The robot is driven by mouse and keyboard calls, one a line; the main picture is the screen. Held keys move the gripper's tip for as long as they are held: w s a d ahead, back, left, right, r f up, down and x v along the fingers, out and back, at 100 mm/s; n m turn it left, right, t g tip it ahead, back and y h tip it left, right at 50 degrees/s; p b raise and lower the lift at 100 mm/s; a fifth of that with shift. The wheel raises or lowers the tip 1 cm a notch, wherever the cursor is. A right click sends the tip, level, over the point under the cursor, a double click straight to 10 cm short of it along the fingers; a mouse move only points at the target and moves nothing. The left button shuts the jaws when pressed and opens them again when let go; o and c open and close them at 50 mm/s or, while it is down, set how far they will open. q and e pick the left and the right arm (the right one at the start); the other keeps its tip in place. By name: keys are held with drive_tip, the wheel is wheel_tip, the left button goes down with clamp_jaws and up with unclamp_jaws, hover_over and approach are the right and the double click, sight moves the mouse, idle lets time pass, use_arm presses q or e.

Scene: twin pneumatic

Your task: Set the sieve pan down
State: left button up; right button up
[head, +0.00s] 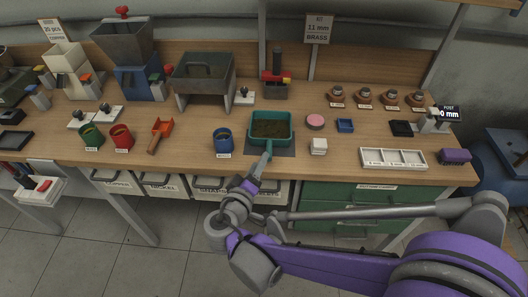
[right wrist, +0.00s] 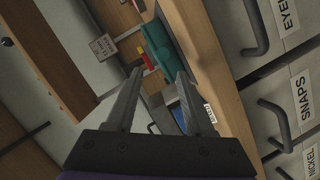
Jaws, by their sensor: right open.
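The sieve pan (head: 288,124) is a teal square pan with a dark brown fill. It sits on a dark mat (head: 286,152) at the middle of the bench, its handle (head: 267,153) pointing toward the front edge. My right gripper (head: 259,171) is at the handle's near end, by the bench's front edge. In the right wrist view my right gripper's fingers (right wrist: 160,75) are spread apart, with teal parts of the pan (right wrist: 178,38) beyond and between the tips. I cannot tell whether a finger touches the handle. My left gripper is not in view.
A blue cup (head: 223,142) stands left of the pan. A grey hopper stand (head: 203,80) is behind left. Labelled drawers (head: 160,184) are below the edge.

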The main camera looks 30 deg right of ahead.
drive_tip(key=s+d+f+g+y, duration=0.2)
drive_tip(key=s+f+g+y, duration=0.3)
drive_tip(key=s, duration=0.4)
drive_tip(key=s+a+f+m+y, duration=0.2)
drive_tip(key=s+a+f+y, duration=0.2)
drive_tip(key=s, duration=0.4)
drive_tip(key=shift+s+a+g+y, duration=0.15)
drive_tip(key=shift+a+g+y, duration=0.25)
drive_tip(key=shift+a+y, duration=0.5)
drive_tip(key=shift+d, duration=0.2)
wheel_tip(320, 180, up, 9)
drive_tip(key=w+p, duration=0.1)
drive_tip(key=p, duration=0.7)
drive_tip(key=shift+w, duration=0.2)
